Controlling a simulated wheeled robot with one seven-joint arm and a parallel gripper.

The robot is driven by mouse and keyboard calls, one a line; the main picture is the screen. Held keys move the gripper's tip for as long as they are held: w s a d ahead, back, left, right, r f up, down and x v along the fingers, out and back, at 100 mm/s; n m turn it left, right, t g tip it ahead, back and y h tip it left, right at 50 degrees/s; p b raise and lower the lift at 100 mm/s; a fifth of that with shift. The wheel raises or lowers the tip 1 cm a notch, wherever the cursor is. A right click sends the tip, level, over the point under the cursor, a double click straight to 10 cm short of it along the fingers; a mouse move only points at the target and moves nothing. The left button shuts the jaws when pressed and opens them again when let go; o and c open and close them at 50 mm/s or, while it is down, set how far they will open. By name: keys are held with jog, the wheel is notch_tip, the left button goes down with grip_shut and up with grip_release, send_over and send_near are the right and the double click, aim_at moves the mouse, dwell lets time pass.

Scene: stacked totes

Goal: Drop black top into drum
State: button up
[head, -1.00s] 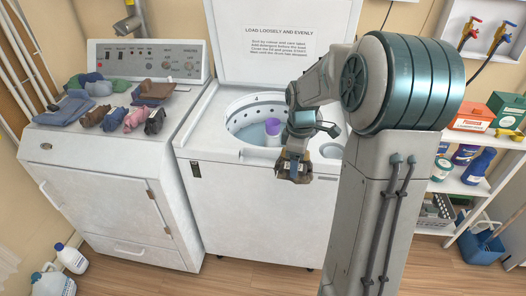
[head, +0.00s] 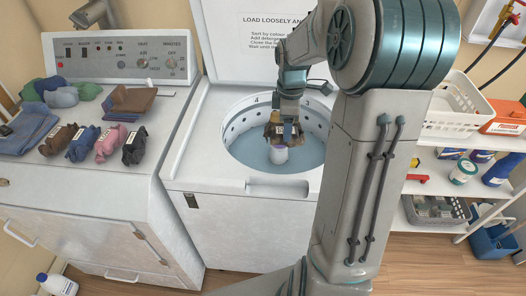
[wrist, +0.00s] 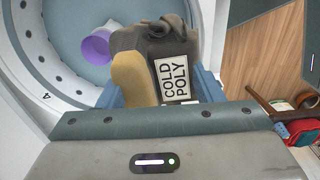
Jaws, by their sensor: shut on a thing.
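My gripper (head: 283,131) is over the open drum (head: 236,132) of the top-loading washer. In the wrist view it is shut on a bunched dark charcoal-black top (wrist: 190,48) with a white "COLD POLY" label. In the head view that piece (head: 279,155) stands just below my gripper. Little of the held top can be made out in the head view.
The dryer top (head: 95,170) at left holds several folded and rolled clothes, including another dark bundle (head: 134,147). The raised washer lid (head: 235,50) stands behind the drum. A shelf (head: 425,160) with a white basket (head: 455,108) and bottles is at right.

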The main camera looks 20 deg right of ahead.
jog(key=shift+w+f, duration=0.1)
jog(key=shift+w, duration=0.05)
jog(key=shift+f+b, duration=0.6)
jog(key=shift+b, duration=0.05)
notch_tip(320, 180, down, 5)
jog(key=b, duration=0.3)
jog(key=shift+r+b, duration=0.2)
jog(key=shift+b, duration=0.2)
jog(key=o, duration=1.6)
jog(key=shift+r, duration=0.1)
notch_tip(320, 180, up, 14)
jog(key=shift+f, duration=0.1)
